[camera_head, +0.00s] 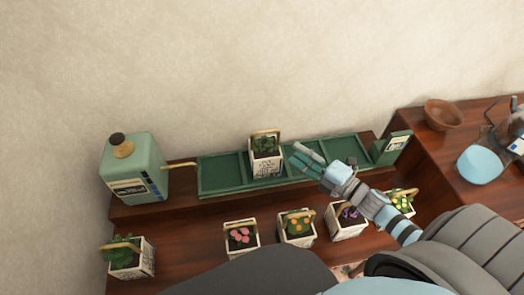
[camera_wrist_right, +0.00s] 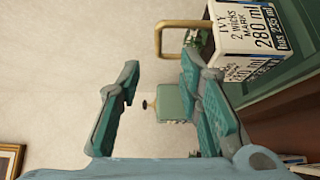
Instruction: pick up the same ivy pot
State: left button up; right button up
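The ivy pot (camera_head: 267,165), a white labelled pot with green leaves and a tan handle, stands in the second compartment from the left of the green tray (camera_head: 222,190). My right gripper (camera_head: 308,160) is just right of the pot in the head view. Its fingers (camera_wrist_right: 160,100) are spread in the wrist view with nothing between them. The pot is outside the fingers. My left gripper is not in view.
A green dispenser (camera_head: 133,168) with a knob stands left of the tray. Several flower pots, including a pink-flowered one (camera_head: 241,238), line the front, with a leafy pot (camera_head: 128,258) at far left. A brown bowl (camera_head: 443,114) and blue bowl (camera_head: 480,164) are at right.

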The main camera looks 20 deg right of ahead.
jog(key=p, duration=0.1)
send_near(265, 131)
jog(key=x, duration=1)
jog(key=shift+w+d+f, duration=0.1)
jog(key=shift+w+f, duration=0.05)
jog(key=shift+f, duration=0.1)
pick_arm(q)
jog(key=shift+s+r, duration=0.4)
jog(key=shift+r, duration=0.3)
pick_arm(e)
grip_shut()
